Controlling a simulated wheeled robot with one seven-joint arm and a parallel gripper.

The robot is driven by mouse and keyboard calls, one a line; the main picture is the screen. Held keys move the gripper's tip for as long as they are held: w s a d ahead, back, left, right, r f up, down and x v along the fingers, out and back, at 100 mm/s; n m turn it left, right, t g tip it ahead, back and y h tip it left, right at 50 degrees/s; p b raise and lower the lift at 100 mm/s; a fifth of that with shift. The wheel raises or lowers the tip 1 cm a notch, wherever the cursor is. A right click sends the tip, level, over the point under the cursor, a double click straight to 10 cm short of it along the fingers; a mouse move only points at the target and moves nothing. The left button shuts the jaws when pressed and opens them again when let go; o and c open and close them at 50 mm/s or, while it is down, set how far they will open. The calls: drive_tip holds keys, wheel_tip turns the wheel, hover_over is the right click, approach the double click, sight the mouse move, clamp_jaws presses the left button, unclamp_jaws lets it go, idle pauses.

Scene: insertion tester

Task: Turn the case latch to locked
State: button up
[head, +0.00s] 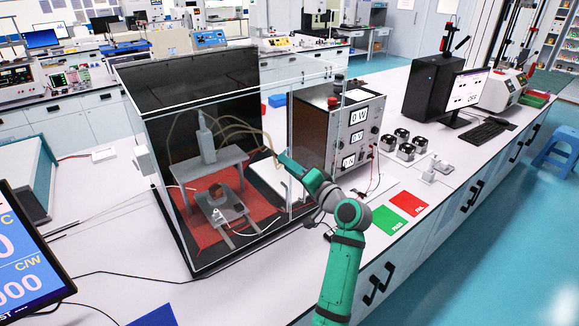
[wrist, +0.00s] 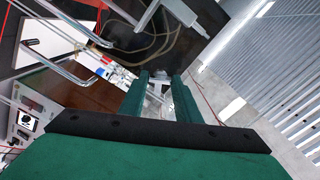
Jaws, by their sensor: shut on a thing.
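The clear-walled case (head: 190,85) with a black back panel stands on the white bench, left of centre in the head view. My gripper (head: 283,157) is at the case's right front edge, reached from the lower right. In the wrist view, my gripper's two green fingers (wrist: 160,80) point away from the camera with a small pale grey piece (wrist: 157,88) between their tips. This piece appears to be the case latch, and the fingers are shut on it. In the head view, the gripper hides the latch, and its turned position cannot be told.
Inside the case are a grey stand (head: 208,165), hoses and a red mat (head: 190,232). A metal-fronted power unit (head: 352,135) stands close right of my gripper. Green (head: 389,222) and red (head: 408,202) cards lie at the front right. Cables cross the bench at left.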

drive_tip(key=m, duration=0.5)
drive_tip(key=shift+a+m, duration=0.1)
drive_tip(key=shift+m, duration=0.2)
idle(0.4)
drive_tip(key=o, duration=1)
drive_tip(key=shift+o, duration=0.2)
drive_tip(key=v, duration=1)
drive_tip(key=shift+s+d, duration=0.25)
drive_tip(key=shift+s, duration=0.05)
